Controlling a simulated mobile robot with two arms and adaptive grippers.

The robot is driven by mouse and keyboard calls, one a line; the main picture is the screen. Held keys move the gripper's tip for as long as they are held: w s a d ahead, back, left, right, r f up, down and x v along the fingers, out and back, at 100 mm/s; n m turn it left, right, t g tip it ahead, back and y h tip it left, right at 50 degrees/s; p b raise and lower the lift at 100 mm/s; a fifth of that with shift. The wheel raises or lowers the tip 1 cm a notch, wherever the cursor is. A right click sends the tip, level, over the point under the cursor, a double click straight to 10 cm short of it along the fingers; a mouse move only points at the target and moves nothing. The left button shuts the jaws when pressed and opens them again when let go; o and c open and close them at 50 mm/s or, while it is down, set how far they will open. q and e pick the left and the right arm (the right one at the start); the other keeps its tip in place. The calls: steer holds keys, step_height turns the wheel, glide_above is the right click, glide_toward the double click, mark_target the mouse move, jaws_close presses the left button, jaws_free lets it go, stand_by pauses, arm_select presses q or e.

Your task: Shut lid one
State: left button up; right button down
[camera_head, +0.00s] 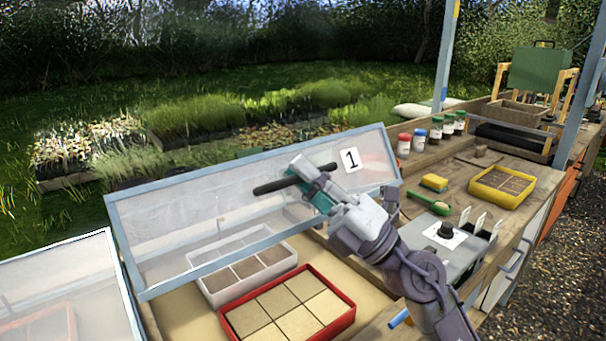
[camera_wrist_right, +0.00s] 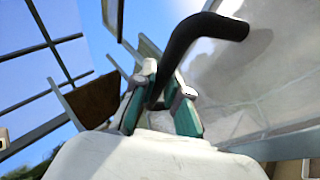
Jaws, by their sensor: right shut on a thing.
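Lid one (camera_head: 225,218) is a clear panel in a grey-blue frame, marked with a white "1" label (camera_head: 349,160). It stands tilted open over the bench box, and its panel also shows in the right wrist view (camera_wrist_right: 245,75). Its black bar handle (camera_head: 272,186) crosses the front of the lid. My right gripper (camera_head: 305,178) is shut on this handle; in the right wrist view the fingers close around the dark bar (camera_wrist_right: 188,45). My left gripper is not in view.
Under the lid sit a white tray (camera_head: 208,296) and a red tray (camera_head: 350,318) with soil cells. Another clear lid (camera_head: 60,285) is at the left. A grey control box (camera_head: 427,255), green brush (camera_head: 425,201), yellow sponge (camera_head: 434,183) and yellow tray (camera_head: 478,195) stand to the right.

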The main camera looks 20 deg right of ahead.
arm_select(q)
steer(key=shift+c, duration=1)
arm_select(e)
steer(key=c, duration=1.4)
jaws_free()
steer(key=shift+c, duration=0.2)
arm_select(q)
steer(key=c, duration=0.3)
arm_select(e)
steer(key=shift+o, duration=1.3)
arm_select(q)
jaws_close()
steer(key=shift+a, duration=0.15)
arm_select(e)
steer(key=v, duration=1.2)
steer(key=shift+c, duration=0.2)
